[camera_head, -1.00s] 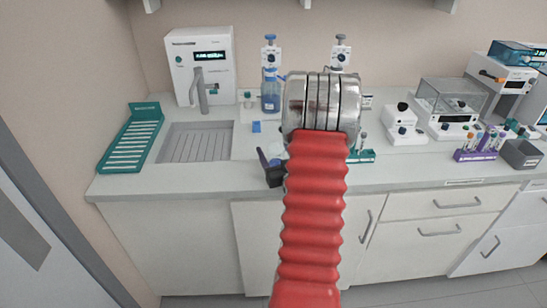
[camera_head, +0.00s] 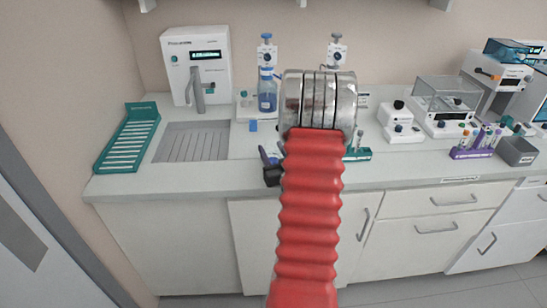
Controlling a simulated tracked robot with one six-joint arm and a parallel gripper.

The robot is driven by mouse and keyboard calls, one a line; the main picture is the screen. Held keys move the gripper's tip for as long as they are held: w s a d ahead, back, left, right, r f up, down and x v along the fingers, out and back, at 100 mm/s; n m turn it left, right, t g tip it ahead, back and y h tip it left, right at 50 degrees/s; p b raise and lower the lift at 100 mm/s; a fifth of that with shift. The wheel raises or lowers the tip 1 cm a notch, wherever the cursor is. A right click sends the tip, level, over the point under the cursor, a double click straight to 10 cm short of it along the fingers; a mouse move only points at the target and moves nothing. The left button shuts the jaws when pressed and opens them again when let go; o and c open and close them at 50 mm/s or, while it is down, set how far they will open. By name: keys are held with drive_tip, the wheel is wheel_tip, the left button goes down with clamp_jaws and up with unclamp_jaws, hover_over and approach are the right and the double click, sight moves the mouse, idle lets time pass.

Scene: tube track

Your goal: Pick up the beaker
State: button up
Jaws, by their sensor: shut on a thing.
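A sink (camera_head: 192,142) and green drying rack (camera_head: 128,140) are left. A blue bottle (camera_head: 267,97) stands behind. A green tube rack (camera_head: 358,154), a balance (camera_head: 445,105) and a purple tube rack (camera_head: 472,150) stand right.

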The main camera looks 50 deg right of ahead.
drive_tip(key=shift+c, duration=1.1)
wheel_tip(320, 180, up, 10)
idle(0.4)
